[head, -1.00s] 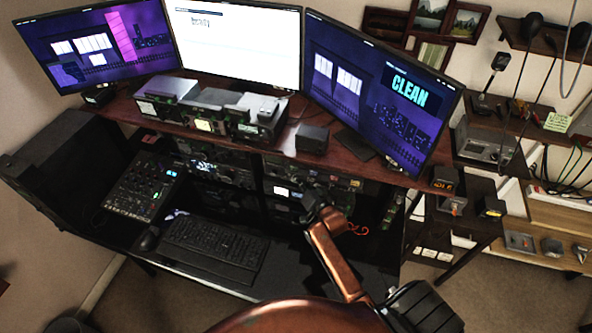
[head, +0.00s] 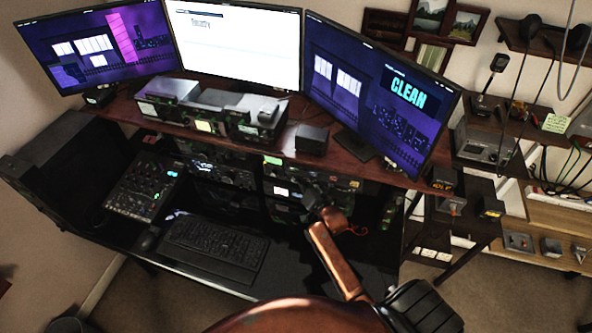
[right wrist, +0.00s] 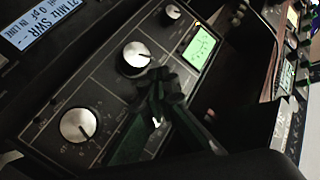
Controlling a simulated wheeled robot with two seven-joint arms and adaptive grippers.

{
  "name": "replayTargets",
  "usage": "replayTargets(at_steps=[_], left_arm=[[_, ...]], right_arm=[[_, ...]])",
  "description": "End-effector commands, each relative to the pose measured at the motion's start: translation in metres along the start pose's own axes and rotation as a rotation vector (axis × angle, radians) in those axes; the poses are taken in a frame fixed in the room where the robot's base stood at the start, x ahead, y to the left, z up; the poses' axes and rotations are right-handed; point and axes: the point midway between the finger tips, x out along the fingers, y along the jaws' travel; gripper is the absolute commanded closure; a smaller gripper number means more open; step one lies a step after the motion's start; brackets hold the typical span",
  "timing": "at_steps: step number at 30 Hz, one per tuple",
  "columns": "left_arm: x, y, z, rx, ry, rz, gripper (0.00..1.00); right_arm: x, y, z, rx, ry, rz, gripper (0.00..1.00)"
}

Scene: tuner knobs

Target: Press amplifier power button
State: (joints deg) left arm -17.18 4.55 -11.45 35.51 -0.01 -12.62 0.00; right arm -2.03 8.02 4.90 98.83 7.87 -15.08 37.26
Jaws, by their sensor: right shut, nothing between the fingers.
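My right gripper (head: 312,196) is at the front of the equipment rack, right of the keyboard. In the right wrist view its dark fingers (right wrist: 162,92) are shut and empty, in front of a dark panel (right wrist: 108,92). The panel has silver knobs (right wrist: 78,125) and a lit green meter (right wrist: 200,46). The fingertips are just below the middle knob (right wrist: 135,58); I cannot tell whether they touch the panel. I cannot pick out the amplifier power button; the fingers hide part of the panel. My left gripper is out of view.
A blue-white display (right wrist: 50,25) sits beside the panel. The keyboard (head: 212,247) and mixer (head: 146,186) lie on the lower desk. Monitors (head: 235,45) stand above the rack. A small box (head: 311,139) stands on the upper shelf. The desk right of the keyboard looks clear.

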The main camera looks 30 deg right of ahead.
Motion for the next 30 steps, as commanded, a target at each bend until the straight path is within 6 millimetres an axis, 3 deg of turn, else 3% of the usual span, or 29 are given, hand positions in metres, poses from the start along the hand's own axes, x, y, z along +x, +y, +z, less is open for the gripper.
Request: replayTargets(at_steps=[13, 30], left_arm=[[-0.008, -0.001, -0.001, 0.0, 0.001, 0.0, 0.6], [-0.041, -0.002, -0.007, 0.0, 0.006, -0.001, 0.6]], right_arm=[[-0.006, -0.004, 0.004, 0.001, -0.002, 0.0, 1.0], [-0.042, -0.031, 0.029, 0.001, -0.001, 0.0, 1.0]])
